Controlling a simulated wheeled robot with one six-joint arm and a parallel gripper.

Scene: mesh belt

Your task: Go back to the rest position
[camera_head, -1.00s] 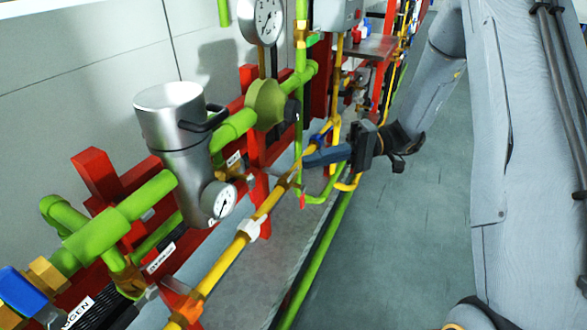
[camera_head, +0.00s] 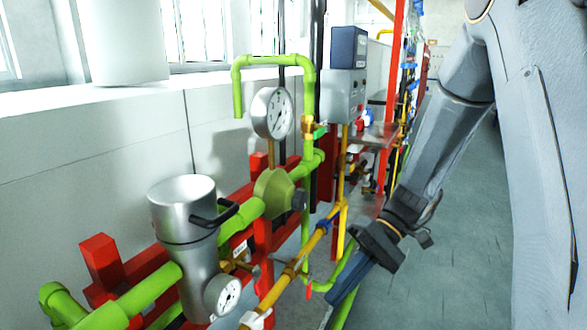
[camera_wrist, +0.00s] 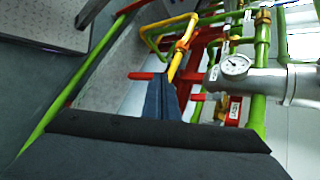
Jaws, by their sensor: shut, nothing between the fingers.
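My gripper (camera_head: 347,287) is in the lower middle of the head view, at the end of my grey arm, which comes down from the upper right. Its blue-grey fingers are together and empty. They point down and to the left, in front of the lower yellow and green pipes. In the wrist view the shut fingers (camera_wrist: 161,98) stick out at the centre, with the yellow pipe (camera_wrist: 177,62) behind them. I cannot tell how far the fingertips are from the pipes.
A pipe rig runs along the left wall, with a silver canister (camera_head: 187,228), a round gauge (camera_head: 272,112), red posts (camera_head: 263,232) and a grey box (camera_head: 345,95). The grey floor (camera_head: 435,235) is open to the right of the rig.

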